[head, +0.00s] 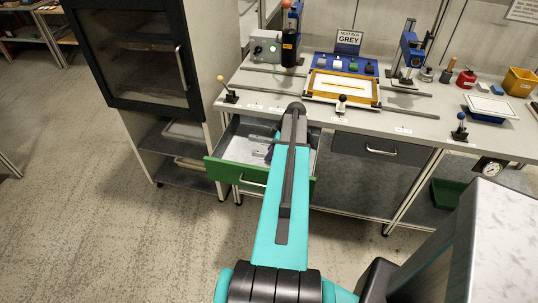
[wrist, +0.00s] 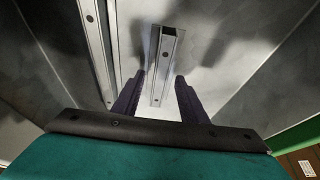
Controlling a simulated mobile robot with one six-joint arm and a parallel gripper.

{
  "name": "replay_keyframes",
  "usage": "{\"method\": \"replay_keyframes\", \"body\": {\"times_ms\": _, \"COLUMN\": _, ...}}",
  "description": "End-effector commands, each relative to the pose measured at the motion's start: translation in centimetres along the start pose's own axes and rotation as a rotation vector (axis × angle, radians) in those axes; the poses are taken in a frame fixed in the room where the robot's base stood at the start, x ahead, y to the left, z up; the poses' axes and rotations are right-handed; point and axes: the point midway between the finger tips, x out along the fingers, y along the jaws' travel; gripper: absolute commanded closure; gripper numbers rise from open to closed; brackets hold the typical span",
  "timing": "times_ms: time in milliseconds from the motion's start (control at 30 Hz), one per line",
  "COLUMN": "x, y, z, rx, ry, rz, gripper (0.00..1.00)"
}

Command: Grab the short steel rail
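In the wrist view a short steel rail (wrist: 165,62) lies in the drawer, both of its ends in sight. My gripper (wrist: 161,76) is open, with one dark purple finger on each side of the rail. In the head view the pulled-out drawer (head: 235,174) has a green front. My arm covers much of its inside there, and only a bit of my gripper shows beside the arm.
A longer steel rail (wrist: 93,45) lies to the left of the short one in the wrist view, near the drawer's side. Bare drawer floor (wrist: 225,60) shows to the right. The workbench top (head: 290,103) stands above the drawer, with a cabinet (head: 140,55) to its left.

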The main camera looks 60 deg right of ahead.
Motion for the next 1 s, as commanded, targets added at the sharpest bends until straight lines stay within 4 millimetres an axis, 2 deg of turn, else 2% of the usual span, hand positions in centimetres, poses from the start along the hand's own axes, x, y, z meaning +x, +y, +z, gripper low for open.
{"method": "replay_keyframes", "body": {"times_ms": 600, "x": 0.3, "y": -0.02, "z": -0.04, "rx": -0.001, "ry": 0.0, "rz": 0.0, "gripper": 0.61}}
{"method": "replay_keyframes", "body": {"times_ms": 667, "x": 0.3, "y": -0.03, "z": -0.05, "rx": -0.001, "ry": 0.0, "rz": 0.0, "gripper": 0.69}}
{"method": "replay_keyframes", "body": {"times_ms": 833, "x": 0.31, "y": -0.03, "z": -0.07, "rx": -0.001, "ry": 0.0, "rz": 0.0, "gripper": 0.98}}
{"method": "replay_keyframes", "body": {"times_ms": 1000, "x": 0.3, "y": -0.02, "z": -0.09, "rx": -0.001, "ry": 0.0, "rz": 0.0, "gripper": 1.0}}
